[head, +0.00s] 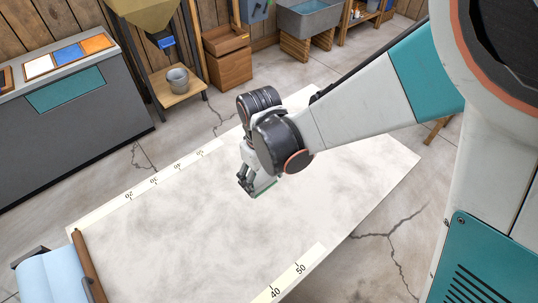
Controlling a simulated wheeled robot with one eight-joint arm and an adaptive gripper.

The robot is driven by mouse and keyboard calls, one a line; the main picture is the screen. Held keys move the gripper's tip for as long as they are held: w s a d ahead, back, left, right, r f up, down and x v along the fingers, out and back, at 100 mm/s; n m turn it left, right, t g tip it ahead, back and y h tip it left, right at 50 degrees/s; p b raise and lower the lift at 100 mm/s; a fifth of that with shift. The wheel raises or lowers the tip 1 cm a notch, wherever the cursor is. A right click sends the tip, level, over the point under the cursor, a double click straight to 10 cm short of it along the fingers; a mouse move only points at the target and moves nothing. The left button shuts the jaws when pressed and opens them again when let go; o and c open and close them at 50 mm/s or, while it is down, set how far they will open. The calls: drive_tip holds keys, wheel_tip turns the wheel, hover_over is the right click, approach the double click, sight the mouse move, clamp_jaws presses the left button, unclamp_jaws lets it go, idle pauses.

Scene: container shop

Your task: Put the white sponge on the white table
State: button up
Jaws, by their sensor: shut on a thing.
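The white table (170,230) has a pale marbled top and fills the middle of the head view. My gripper (257,187) points down over the table's middle and is shut on a small pale thing with a green edge, which looks like the white sponge (265,188). The fingers hide most of the sponge. I cannot tell whether it touches the tabletop or is held just above it.
Ruler strips run along the table's long edges. A blue roll (55,278) lies by a brown bar (88,265) at the left end. A grey counter (65,110), a bucket (178,80) on a stand, wooden crates (228,58) and a sink (309,15) stand beyond. The left tabletop is clear.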

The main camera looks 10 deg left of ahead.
sight(263, 185)
wheel_tip(263, 185, down, 17)
drive_tip(key=b, duration=1)
drive_tip(key=shift+w+f, duration=0.1)
drive_tip(key=shift+c, duration=0.7)
drive_tip(key=o, duration=1.1)
wheel_tip(263, 185, up, 12)
drive_tip(key=p, duration=0.4)
